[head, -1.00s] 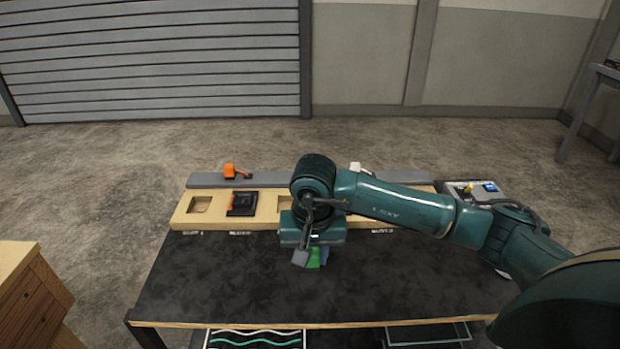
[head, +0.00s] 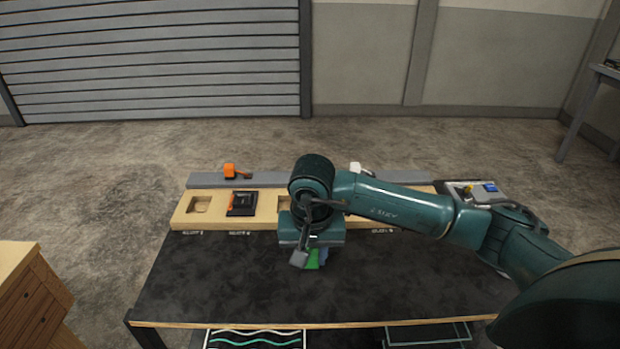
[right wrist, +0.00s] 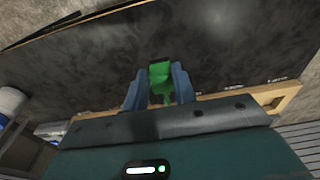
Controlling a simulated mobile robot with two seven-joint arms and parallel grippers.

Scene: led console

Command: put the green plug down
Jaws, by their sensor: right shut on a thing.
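The green plug (head: 313,259) shows just below my right gripper (head: 311,262) in the head view, mostly hidden by the gripper's body. In the right wrist view the green plug (right wrist: 161,78) sits between the two blue-grey fingers of my right gripper (right wrist: 160,88), which is shut on it. The gripper is over the dark table top (head: 220,280), just in front of the wooden socket board (head: 217,217). I cannot tell whether the plug touches the table. My left gripper is not in view.
The board has square sockets; one holds a black and orange block (head: 242,203). An orange plug (head: 231,171) and a white plug (head: 362,169) stand on the grey rail (head: 270,180) behind. A grey console box (head: 475,191) is at right. The table's front left is clear.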

